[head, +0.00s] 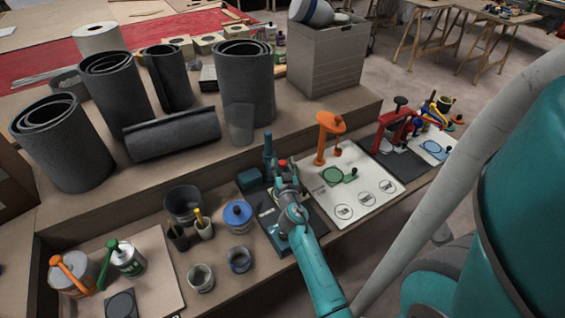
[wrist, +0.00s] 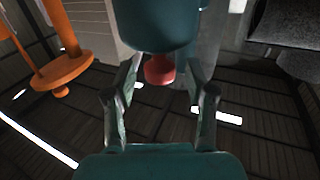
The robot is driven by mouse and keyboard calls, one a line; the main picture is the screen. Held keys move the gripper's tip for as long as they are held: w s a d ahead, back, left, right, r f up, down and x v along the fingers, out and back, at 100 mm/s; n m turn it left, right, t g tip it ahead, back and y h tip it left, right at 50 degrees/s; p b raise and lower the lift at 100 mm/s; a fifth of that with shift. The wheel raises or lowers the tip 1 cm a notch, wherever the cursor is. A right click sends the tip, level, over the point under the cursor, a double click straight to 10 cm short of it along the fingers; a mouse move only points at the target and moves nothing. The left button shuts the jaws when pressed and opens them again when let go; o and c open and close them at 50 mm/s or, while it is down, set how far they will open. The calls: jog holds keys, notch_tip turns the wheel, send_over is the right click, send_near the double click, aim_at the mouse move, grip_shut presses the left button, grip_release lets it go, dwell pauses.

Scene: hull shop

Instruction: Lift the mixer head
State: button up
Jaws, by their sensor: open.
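A teal stand mixer (head: 268,148) stands on a dark mat on the bench, mostly hidden behind my arm. Its teal head (wrist: 157,22) fills the top middle of the wrist view, with a round red knob (wrist: 160,70) on its end. The knob shows as a small red spot in the head view (head: 282,162). My gripper (head: 283,172) is close to the head. In the wrist view my gripper (wrist: 163,80) is open, with one finger on each side of the knob. I cannot tell whether either finger touches it.
An orange stand (head: 328,140) is right of the mixer on a white board (head: 345,208); it also shows in the wrist view (wrist: 62,70). A red press (head: 396,128) is farther right. Cans and a blue-lidded pot (head: 237,214) stand left. Dark rolls (head: 243,80) occupy the shelf behind.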

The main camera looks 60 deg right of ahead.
jog(key=shift+w+d, duration=0.3)
jog(key=shift+d, duration=0.1)
grip_shut()
jog(key=shift+r, duration=0.1)
notch_tip(320, 180, up, 11)
dwell(0.6)
